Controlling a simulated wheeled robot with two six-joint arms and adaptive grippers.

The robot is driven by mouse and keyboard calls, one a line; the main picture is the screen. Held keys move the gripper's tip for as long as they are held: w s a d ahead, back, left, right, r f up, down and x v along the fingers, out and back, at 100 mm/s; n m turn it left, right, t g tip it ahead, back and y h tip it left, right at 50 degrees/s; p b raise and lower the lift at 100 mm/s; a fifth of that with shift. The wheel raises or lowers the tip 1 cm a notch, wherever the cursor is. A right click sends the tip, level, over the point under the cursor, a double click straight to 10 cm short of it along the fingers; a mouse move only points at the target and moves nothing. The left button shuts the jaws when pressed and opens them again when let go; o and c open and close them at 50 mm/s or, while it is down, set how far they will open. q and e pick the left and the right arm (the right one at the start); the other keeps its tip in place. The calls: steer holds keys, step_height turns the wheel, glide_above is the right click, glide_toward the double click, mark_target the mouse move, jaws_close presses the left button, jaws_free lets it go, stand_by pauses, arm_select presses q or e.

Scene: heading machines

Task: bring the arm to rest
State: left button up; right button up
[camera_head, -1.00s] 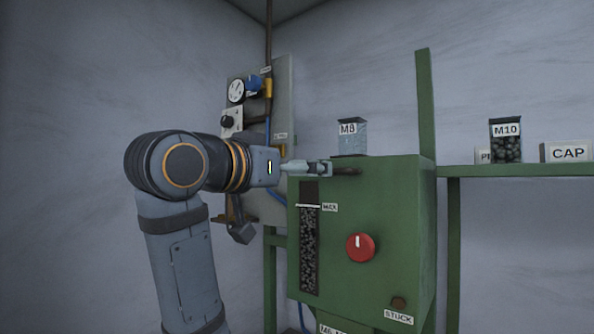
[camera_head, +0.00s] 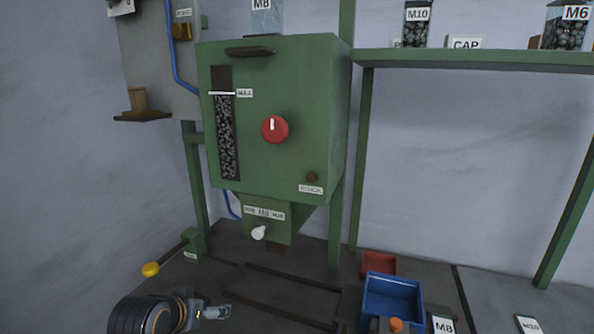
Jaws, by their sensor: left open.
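My left gripper (camera_head: 217,312) is low at the bottom left of the head view, above the dark bench top and apart from the green machine. Its jaws are open and nothing shows between them. Part of my left arm shows beside it at the bottom edge. The right gripper is not in view.
The green hopper machine (camera_head: 270,85) with a red knob (camera_head: 275,129) stands behind the gripper. A yellow-knobbed lever (camera_head: 151,269) is close by on the left. A blue bin (camera_head: 392,297) and red bin (camera_head: 379,264) stand to the right. A shelf (camera_head: 480,60) holds jars.

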arm_select(q)
steer(key=s+a+f+g+y, duration=0.25)
steer(key=s+f+g, duration=0.25)
steer(key=s+f, duration=1.45)
steer(key=s+a+f+g, duration=0.1)
steer(key=s+a+f, duration=0.15)
steer(key=f, duration=1.05)
steer(key=s+a+f+g, duration=0.1)
steer(key=s+f, duration=0.2)
steer(key=f, duration=1.1)
steer(key=s+f, duration=1.3)
steer(key=s, duration=0.4)
steer(key=shift+a+f+g+h, duration=0.3)
steer(key=shift+a+h, duration=0.05)
steer(key=shift+h, duration=0.1)
